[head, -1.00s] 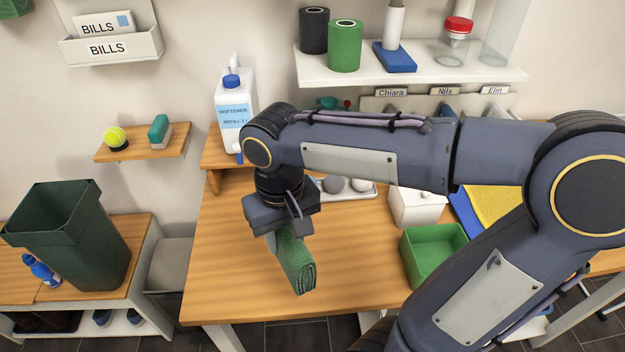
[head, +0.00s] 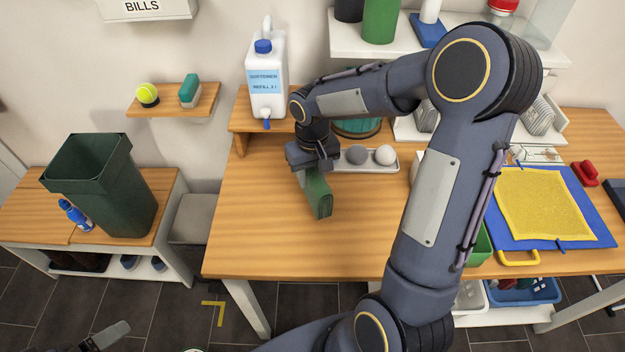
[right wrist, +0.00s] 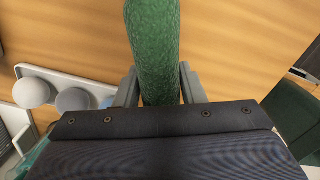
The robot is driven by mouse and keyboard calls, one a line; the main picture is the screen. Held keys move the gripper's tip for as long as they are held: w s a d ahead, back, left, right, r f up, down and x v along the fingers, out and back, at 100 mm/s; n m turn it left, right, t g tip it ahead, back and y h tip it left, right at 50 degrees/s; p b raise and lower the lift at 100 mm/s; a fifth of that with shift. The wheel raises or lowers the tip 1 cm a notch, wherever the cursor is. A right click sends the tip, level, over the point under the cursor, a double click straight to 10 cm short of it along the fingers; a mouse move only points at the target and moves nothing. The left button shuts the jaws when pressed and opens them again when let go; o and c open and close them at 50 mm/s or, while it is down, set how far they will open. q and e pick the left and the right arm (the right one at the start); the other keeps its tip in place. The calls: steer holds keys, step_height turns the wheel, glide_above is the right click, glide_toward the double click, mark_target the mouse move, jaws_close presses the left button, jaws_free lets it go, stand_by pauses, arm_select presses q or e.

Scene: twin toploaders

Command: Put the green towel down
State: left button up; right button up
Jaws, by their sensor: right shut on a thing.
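The green towel (head: 318,194) is a folded, textured bundle over the wooden table (head: 270,245), left of the table's middle. My right gripper (head: 313,168) is shut on its upper end, and the towel hangs down and forward from the fingers. In the right wrist view the towel (right wrist: 155,45) runs between the two fingers. I cannot tell whether its lower end touches the table. A grey and dark part at the bottom left edge of the head view seems to be my left gripper (head: 105,336), mostly cut off.
A tray (head: 345,168) with grey and white balls lies just behind the towel. A softener jug (head: 267,85) stands on the riser behind. A blue mat with a yellow cloth (head: 540,205) lies at the right. The table's front left is clear.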

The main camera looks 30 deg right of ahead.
step_height(320, 180, down, 3)
steer(key=shift+w+f, duration=0.1)
steer(key=shift+f, duration=0.2)
steer(key=o, duration=1.3)
steer(key=shift+c, duration=0.2)
steer(key=shift+r, duration=0.1)
